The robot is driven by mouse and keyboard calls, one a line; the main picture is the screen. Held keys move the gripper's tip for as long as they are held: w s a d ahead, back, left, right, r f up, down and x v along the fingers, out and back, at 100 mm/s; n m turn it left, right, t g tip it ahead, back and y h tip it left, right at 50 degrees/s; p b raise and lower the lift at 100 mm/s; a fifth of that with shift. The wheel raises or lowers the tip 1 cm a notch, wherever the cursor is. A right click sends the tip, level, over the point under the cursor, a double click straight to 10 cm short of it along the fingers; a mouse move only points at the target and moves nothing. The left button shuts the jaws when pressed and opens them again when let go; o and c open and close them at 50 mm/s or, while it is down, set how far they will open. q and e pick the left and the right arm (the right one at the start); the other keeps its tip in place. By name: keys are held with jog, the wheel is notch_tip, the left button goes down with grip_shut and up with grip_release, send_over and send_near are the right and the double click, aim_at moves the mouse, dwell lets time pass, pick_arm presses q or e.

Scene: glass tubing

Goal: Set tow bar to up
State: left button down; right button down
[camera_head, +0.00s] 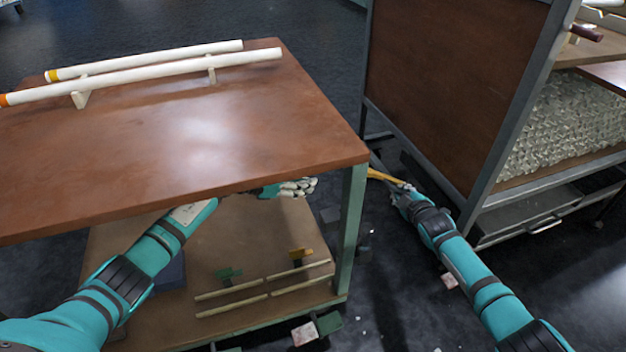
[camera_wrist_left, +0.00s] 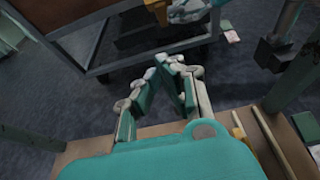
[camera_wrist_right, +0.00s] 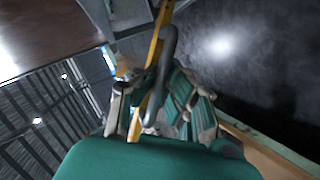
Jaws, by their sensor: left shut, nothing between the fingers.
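The tow bar (camera_head: 383,177) is a yellow bar low beside the brown-panelled cart, reaching toward my right gripper (camera_head: 402,190). In the right wrist view the yellow bar (camera_wrist_right: 157,48) and a grey crosspiece (camera_wrist_right: 166,62) run down to my right gripper (camera_wrist_right: 160,102). The bar passes between its fingers; whether they press on it is unclear. My left gripper (camera_head: 298,187) is shut and empty at the table's front edge, apart from the tow bar. Its fingertips come together in the left wrist view (camera_wrist_left: 174,66).
A brown-topped table (camera_head: 190,140) carries two white tubes (camera_head: 150,75) on small supports. Its lower shelf (camera_head: 240,265) holds thin rods. The cart (camera_head: 455,80) stands close behind my right gripper, with glassy pieces (camera_head: 570,125) on its shelf. Dark floor (camera_head: 395,290) lies between.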

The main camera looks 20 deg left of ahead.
jog(key=shift+w+d+r, duration=0.15)
jog(key=shift+d, duration=0.15)
pick_arm(q)
jog(key=w+d, duration=0.5)
jog(key=d, duration=0.3)
jog(key=shift+w+r, duration=0.3)
jog(key=shift+r, duration=0.05)
jog(key=shift+w+d+r, duration=0.15)
jog(key=shift+r, duration=0.25)
jog(key=shift+w+d+r, duration=0.1)
jog(key=shift+d+r, duration=0.05)
jog(key=shift+r, duration=0.2)
pick_arm(e)
jog(key=c, duration=2)
grip_release()
jog(key=o, duration=0.6)
pick_arm(q)
jog(key=shift+d, duration=0.1)
pick_arm(e)
jog(key=shift+a, duration=0.15)
jog(key=shift+s, duration=0.2)
